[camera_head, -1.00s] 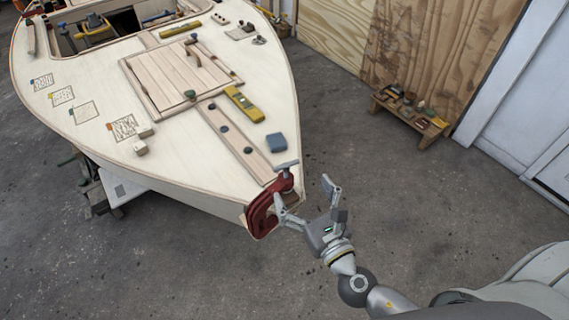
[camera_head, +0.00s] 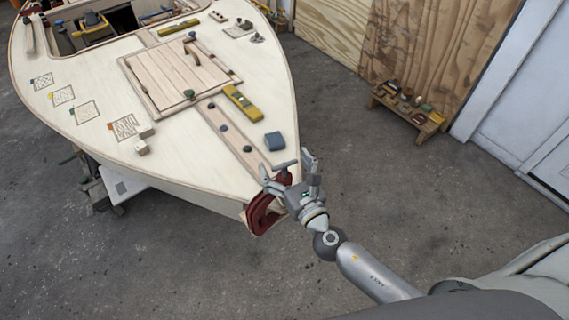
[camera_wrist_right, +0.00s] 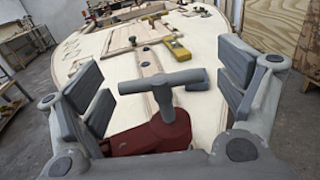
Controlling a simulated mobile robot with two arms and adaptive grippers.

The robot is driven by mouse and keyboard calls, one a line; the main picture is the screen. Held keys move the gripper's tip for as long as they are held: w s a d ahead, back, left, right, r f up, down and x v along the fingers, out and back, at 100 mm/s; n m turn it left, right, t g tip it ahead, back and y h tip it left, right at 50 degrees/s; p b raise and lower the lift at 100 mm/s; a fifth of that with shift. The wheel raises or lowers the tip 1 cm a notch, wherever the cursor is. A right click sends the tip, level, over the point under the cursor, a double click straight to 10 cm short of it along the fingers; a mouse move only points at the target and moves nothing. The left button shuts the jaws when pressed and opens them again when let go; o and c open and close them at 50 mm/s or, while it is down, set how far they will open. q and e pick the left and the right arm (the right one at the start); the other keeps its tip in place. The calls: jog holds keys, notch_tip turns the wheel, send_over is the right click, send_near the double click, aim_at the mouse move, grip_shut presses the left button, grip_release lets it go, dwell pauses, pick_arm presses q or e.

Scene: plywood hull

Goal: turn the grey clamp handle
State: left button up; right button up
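The grey clamp handle (camera_head: 285,165) is a T-shaped bar on top of the red clamp (camera_head: 262,214), which sits on the tip of the hull. In the right wrist view the handle (camera_wrist_right: 162,82) stands between the two open fingers, with the red clamp body (camera_wrist_right: 155,135) below it. My right gripper (camera_head: 287,168) is at the clamp, its fingers spread on either side of the handle. In the wrist view my right gripper (camera_wrist_right: 168,90) shows gaps between both fingers and the handle. My left gripper is in neither view.
A low wooden bench (camera_head: 405,112) with tools stands by the wall. The floor right of the hull is clear.

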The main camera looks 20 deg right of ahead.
jog(key=c, duration=0.9)
jog(key=shift+m+h, duration=0.4)
jog(key=shift+h, duration=0.3)
jog(key=m+h, duration=0.2)
jog(key=h, duration=0.1)
jog(key=m+h, duration=0.2)
jog(key=h, duration=0.2)
jog(key=shift+m+g+b, duration=0.3)
jog(key=shift+m+g, duration=0.1)
jog(key=shift+m+g+h+b, duration=0.35)
jog(key=shift+m+g+h, duration=0.5)
jog(key=shift+h, duration=0.75)
jog(key=shift+m, duration=0.25)
